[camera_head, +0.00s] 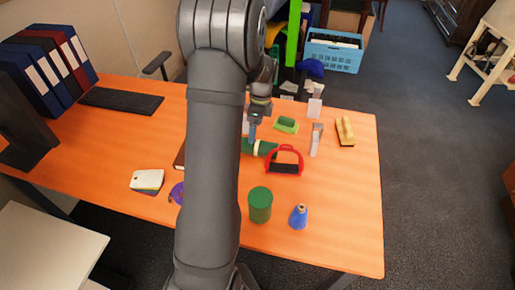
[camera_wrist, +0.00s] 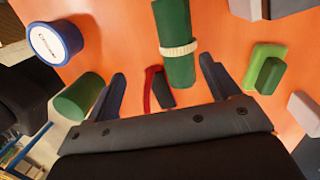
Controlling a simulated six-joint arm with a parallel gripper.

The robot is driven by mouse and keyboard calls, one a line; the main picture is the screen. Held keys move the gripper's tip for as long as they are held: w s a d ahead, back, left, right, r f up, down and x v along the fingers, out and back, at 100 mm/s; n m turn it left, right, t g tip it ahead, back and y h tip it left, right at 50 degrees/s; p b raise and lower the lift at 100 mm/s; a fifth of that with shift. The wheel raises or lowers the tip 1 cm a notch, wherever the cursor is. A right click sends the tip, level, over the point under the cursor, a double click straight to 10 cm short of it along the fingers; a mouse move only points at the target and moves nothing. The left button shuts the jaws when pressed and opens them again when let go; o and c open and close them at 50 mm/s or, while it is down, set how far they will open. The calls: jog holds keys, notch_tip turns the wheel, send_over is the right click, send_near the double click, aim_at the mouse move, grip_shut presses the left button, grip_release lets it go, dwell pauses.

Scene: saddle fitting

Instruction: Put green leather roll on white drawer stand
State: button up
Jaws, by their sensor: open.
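The green leather roll (camera_head: 262,147) lies on the orange table beneath my gripper (camera_head: 252,136), partly hidden by my arm. In the wrist view the roll (camera_wrist: 176,30) is a dark green cylinder with a cream band. My gripper (camera_wrist: 163,84) is open. The roll's near end shows between its fingers, and whether they touch it I cannot tell. A pale block (camera_wrist: 248,8) is cut off at the top of the wrist view, and a whitish upright piece (camera_head: 314,108) stands at the table's far side. Which is the white drawer stand I cannot tell.
A green block on a light green base (camera_head: 286,125) and a grey tool (camera_head: 316,138) lie beyond. The table's right side is mostly clear.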

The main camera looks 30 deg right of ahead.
aim_at(258, 146)
jog(key=w+a+r+g+h, duration=0.3)
jog(key=w+a+r+h, duration=0.1)
jog(key=w+h, duration=0.1)
jog(key=x, duration=1.1)
jog(key=shift+s+d, duration=0.15)
jog(key=shift+w+x, duration=0.15)
jog(key=shift+x, duration=1.35)
jog(key=shift+w+x, duration=0.1)
jog(key=shift+x, duration=1.35)
jog(key=shift+d, duration=0.15)
jog(key=shift+c, duration=0.4)
jog(key=c, duration=1.2)
